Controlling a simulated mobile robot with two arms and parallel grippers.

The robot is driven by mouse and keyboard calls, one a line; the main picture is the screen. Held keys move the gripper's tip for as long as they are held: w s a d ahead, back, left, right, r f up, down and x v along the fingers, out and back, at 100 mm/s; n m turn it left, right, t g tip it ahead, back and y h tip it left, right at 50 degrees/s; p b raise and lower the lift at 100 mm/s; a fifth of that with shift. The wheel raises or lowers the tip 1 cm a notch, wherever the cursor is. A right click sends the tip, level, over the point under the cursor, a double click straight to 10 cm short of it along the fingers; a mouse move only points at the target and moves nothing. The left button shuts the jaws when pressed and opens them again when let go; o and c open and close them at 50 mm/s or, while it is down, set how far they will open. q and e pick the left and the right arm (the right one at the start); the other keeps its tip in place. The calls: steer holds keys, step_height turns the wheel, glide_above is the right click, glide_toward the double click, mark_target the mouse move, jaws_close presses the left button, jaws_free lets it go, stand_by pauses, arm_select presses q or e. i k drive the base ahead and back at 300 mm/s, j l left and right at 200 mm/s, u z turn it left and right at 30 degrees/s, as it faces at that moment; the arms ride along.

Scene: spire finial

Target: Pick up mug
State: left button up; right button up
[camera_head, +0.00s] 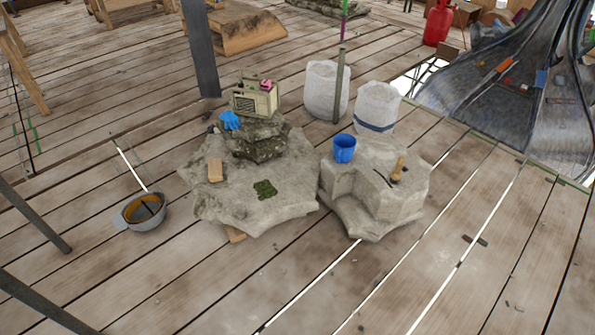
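The blue mug (345,149) stands upright near the back left edge of the stone block (408,205) on the right. A small wooden-handled tool (397,170) is on the same block, to the right of the mug. Neither of my grippers shows in the head view, and nothing is seen touching the mug.
White sacks (376,108) and a post (339,85) stand behind. A helmet (143,211) lies left. The front plank floor (300,300) is mostly clear.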

mark_target(344, 144)
steer(key=i+l, duration=0.1)
steer(key=i, duration=0.45)
steer(key=i+l+u, duration=0.1)
steer(key=i, duration=0.45)
